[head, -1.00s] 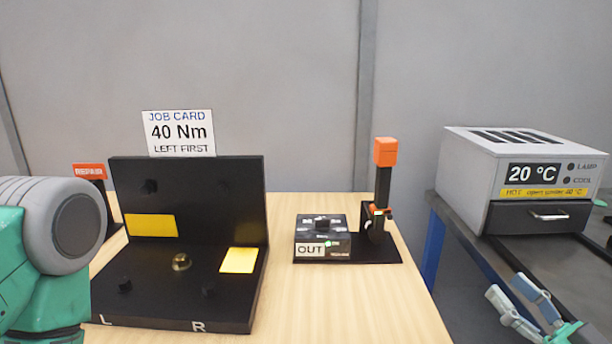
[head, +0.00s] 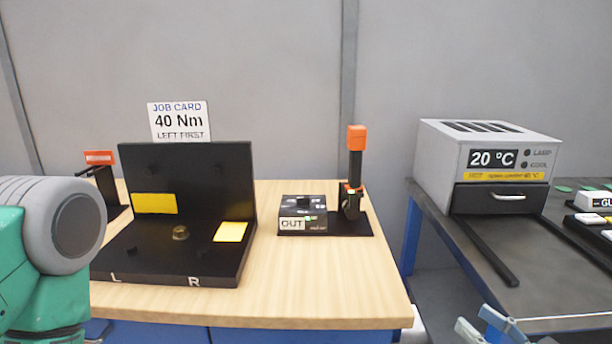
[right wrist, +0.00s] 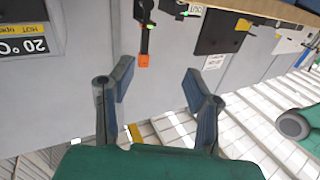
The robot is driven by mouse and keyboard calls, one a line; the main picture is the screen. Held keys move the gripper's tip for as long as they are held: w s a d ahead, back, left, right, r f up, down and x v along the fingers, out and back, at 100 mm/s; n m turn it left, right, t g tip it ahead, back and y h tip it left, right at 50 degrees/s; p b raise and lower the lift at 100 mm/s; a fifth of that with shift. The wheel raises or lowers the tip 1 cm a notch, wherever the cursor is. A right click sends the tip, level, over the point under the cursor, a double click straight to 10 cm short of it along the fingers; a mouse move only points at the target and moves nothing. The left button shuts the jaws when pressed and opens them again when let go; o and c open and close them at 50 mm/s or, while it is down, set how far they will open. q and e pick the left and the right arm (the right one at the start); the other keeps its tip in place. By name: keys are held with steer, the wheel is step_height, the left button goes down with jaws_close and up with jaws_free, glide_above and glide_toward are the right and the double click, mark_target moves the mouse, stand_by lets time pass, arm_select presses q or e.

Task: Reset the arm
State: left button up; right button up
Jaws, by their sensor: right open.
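My right gripper (head: 484,325) shows at the bottom right of the head view, partly cut off by the frame edge. In the right wrist view its two blue fingers (right wrist: 158,82) are spread apart with nothing between them. It is clear of the benches and touches nothing I can see. The wrist picture is turned over, with the orange-topped tool (right wrist: 144,60) hanging down beyond the fingers. A green and grey part of my left arm fills the lower left of the head view. My left gripper is out of the frame.
A wooden bench holds a black L-shaped fixture (head: 240,180), a job card (head: 180,121) reading 40 Nm LEFT FIRST, a box marked OUT (head: 305,213) and the upright orange-topped tool (head: 356,165). The grey oven (head: 440,160) reading 20 °C stands on a dark bench at right.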

steer(key=s+a+f+g+h, duration=0.1)
steer(key=s+f+g, duration=0.2)
steer(key=f, duration=0.3)
steer(key=s+a+f+m+g+h, duration=0.1)
steer(key=s+a+f+g, duration=0.15)
steer(key=f, duration=0.25)
steer(key=s+a+f+g+h, duration=0.1)
steer(key=s+f+g, duration=0.15)
steer(key=f, duration=0.35)
steer(key=s+d+f+m+g+h, duration=0.2)
steer(key=s+f+g+h, duration=0.2)
steer(key=s, duration=1.1)
step_height(320, 180, down, 5)
steer(key=g, duration=0.3)
steer(key=shift+s+d+g+h, duration=0.2)
steer(key=shift+g+h, duration=0.1)
steer(key=shift+g, duration=0.1)
steer(key=shift+d, duration=0.15)
steer(key=shift+w+d+f, duration=0.1)
steer(key=shift+w+d, duration=0.1)
steer(key=shift+d, duration=0.05)
steer(key=shift+a, duration=0.3)
